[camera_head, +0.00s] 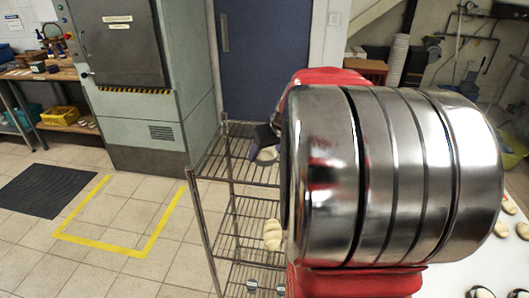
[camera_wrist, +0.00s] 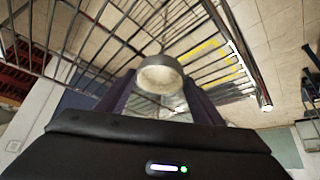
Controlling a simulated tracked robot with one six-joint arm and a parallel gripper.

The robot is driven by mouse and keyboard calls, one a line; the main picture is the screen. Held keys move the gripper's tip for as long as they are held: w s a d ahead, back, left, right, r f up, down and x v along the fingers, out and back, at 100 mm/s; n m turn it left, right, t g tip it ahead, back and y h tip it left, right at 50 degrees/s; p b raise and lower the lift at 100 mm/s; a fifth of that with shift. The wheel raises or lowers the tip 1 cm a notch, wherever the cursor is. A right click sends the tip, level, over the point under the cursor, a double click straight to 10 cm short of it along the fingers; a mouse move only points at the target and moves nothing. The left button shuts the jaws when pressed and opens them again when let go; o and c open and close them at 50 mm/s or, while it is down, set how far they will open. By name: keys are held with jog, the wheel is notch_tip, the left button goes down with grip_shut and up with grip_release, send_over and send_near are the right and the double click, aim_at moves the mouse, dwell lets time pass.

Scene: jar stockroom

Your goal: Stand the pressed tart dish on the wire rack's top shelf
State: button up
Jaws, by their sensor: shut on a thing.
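In the wrist view, the tart dish (camera_wrist: 160,80) is a small round dish with a grey metallic rim and a pale beige inside. My gripper (camera_wrist: 160,92) is shut on it, with a dark finger on each side. In the head view, one dark finger of my gripper (camera_head: 265,136) shows above the rack's top shelf (camera_head: 232,174), with a pale part of the dish (camera_head: 266,154) beside it. The wire rack (camera_head: 197,215) also shows in the wrist view (camera_wrist: 105,40). I cannot tell whether the dish touches the shelf. My arm hides the rack's right side.
The visible left part of the top shelf is bare. A pale, bread-like thing (camera_head: 272,235) lies on the shelf below, and small items (camera_head: 252,286) sit lower. A grey-green cabinet (camera_head: 150,125) and a blue door (camera_head: 262,60) stand behind. Yellow tape (camera_head: 120,251) marks clear floor at left.

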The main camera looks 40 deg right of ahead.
jog(key=shift+f, duration=0.1)
jog(key=o, duration=1.1)
jog(key=shift+c, duration=0.2)
jog(key=v, duration=1.2)
